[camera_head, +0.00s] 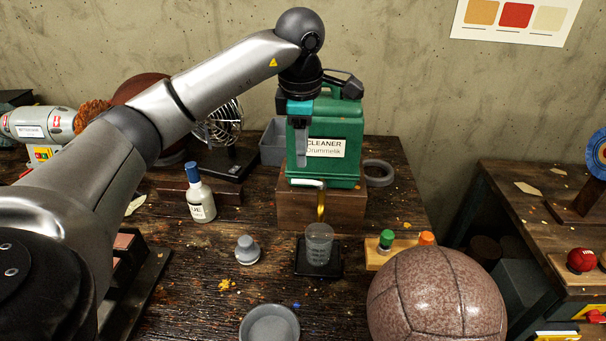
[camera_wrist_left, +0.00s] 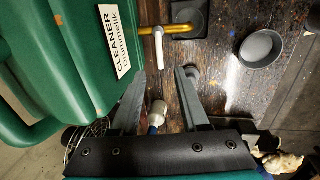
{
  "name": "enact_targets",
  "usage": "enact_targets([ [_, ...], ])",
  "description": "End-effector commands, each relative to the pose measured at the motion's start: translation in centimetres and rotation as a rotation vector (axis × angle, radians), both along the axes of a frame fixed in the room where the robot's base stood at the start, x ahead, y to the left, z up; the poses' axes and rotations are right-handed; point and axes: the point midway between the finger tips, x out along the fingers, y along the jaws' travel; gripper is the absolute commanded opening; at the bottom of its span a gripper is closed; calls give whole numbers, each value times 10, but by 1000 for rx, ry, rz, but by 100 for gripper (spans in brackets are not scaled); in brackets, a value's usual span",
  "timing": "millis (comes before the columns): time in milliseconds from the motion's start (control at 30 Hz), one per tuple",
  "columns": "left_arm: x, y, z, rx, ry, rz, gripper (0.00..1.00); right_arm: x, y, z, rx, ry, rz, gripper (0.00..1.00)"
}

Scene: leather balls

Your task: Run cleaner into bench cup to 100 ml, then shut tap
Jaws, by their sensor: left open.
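The green cleaner canister (camera_head: 340,122) stands on a wooden block, its label facing out. A tap with a white lever (camera_head: 308,183) and a brass-coloured spout (camera_head: 321,205) is at its lower front. The lever also shows in the left wrist view (camera_wrist_left: 159,50). The clear bench cup (camera_head: 319,243) stands upright below the spout on a black square tray (camera_head: 333,270). I cannot make out any liquid level in it. My left gripper (camera_head: 301,160) points down in front of the canister, just above the lever. Its fingers (camera_wrist_left: 160,88) are apart and empty.
A white bottle with a blue cap (camera_head: 201,198) and a grey stopper (camera_head: 247,250) stand left of the cup. A grey dish (camera_head: 269,324) is in front. A large leather ball (camera_head: 437,297) and a wooden holder with coloured pegs (camera_head: 386,243) stand at right.

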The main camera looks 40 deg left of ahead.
Motion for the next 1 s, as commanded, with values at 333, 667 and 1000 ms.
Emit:
enact_targets([
  [333, 10, 7, -63, -1, 2, 2, 45, 0, 0, -4, 0, 0, 0, 50],
  [667, 13, 8, -76, 0, -1, 2, 45, 0, 0, -4, 1, 0, 0, 50],
  [1000, 13, 8, -75, 0, 0, 2, 22, 0, 1, -4, 1, 0, 1, 50],
])
